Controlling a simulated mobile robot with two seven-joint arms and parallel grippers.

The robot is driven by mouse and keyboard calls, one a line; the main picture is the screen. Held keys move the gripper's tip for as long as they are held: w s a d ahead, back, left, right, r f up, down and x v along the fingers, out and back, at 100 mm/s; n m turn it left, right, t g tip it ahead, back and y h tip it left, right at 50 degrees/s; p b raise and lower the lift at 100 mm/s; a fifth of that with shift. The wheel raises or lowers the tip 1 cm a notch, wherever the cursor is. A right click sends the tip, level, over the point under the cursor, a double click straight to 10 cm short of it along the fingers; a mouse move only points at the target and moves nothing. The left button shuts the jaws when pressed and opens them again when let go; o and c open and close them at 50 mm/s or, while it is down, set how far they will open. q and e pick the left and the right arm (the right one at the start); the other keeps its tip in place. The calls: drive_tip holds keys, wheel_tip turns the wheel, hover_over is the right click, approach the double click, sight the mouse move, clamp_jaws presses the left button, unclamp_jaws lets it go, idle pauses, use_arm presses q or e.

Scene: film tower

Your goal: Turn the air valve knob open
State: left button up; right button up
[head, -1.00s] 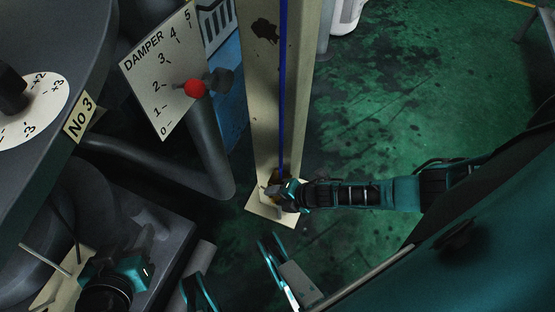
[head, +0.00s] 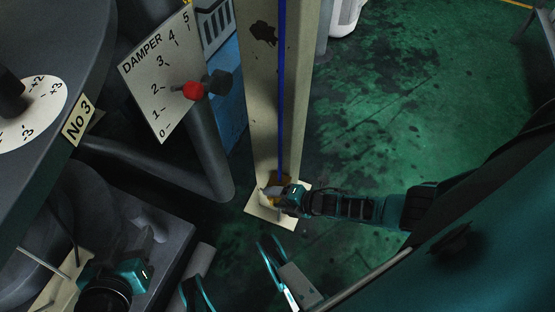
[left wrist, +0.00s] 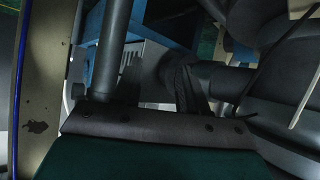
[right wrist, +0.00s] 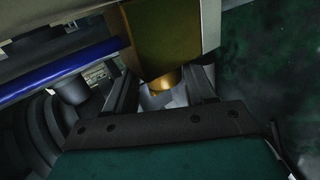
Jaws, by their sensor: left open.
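The blue air pipe (head: 282,90) runs down the cream column to a brass valve body (right wrist: 165,35) near the column's foot. A short brass stem (right wrist: 165,79) sticks out of it. My right gripper (head: 268,192) is at the column's foot. In the right wrist view its two fingers (right wrist: 162,92) stand apart on either side of the stem's end. A pale grey shape shows between them; whether they touch the knob cannot be told. My left gripper (head: 115,275) is open and empty at the lower left, away from the valve; its fingers also show in the left wrist view (left wrist: 150,85).
A damper plate (head: 160,75) with a red-ended lever (head: 193,90) stands left of the column. A grey drum with a "No 3" label (head: 80,118) and a thick bent pipe (head: 205,150) are nearby.

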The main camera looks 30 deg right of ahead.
drive_tip(key=shift+o, duration=1)
drive_tip(key=shift+s, duration=0.1)
drive_tip(key=shift+s+d+r, duration=0.1)
drive_tip(key=shift+s+d, duration=0.05)
use_arm(q)
drive_tip(key=a+r+p, duration=0.1)
drive_tip(key=p, duration=0.2)
drive_tip(key=s+a+r+p, duration=0.1)
drive_tip(key=r+p, duration=0.1)
drive_tip(key=p, duration=0.1)
drive_tip(key=shift+y, duration=0.4)
use_arm(e)
drive_tip(key=v, duration=1.2)
use_arm(q)
drive_tip(key=shift+f, duration=0.1)
use_arm(e)
drive_tip(key=shift+s+d+r, duration=0.1)
